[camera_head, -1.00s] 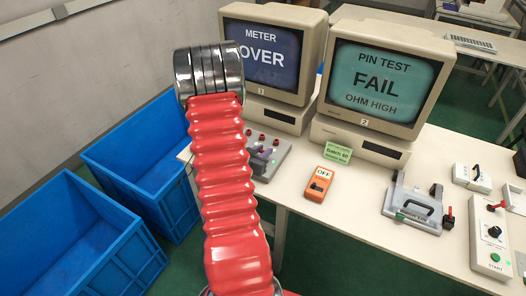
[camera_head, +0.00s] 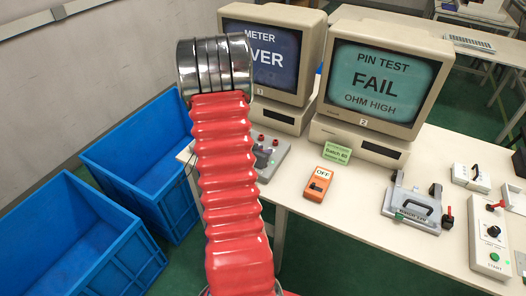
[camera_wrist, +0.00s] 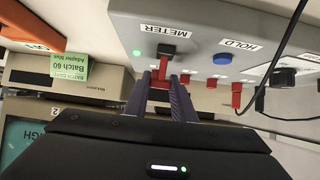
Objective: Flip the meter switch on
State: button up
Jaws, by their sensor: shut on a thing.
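The meter switch (camera_wrist: 166,63) shows in the wrist view as a red lever with a dark top, under the METER label on a grey box (camera_wrist: 212,14). My gripper (camera_wrist: 167,80) has its dark fingers close together on the red lever. The exact contact is partly hidden by the fingers. A green light (camera_wrist: 137,53) glows beside the switch. In the head view, the grey box (camera_head: 276,150) is partly hidden behind my red arm, which also hides the gripper. The left monitor (camera_head: 272,60) shows METER and a word partly covered by my arm.
An orange box marked OFF (camera_head: 318,184) and a green card (camera_head: 337,152) are right of the grey box. A blue button (camera_wrist: 222,59) by the HOLD label and several red plugs are near the switch. A dark cable (camera_wrist: 285,50) crosses the box. Blue bins (camera_head: 150,165) stand at left.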

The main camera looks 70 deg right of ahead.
jog(key=o, duration=1.1)
jog(key=shift+c, duration=0.2)
jog(key=v, duration=1.3)
jog(key=shift+a+r, duration=0.2)
jog(key=shift+a, duration=0.2)
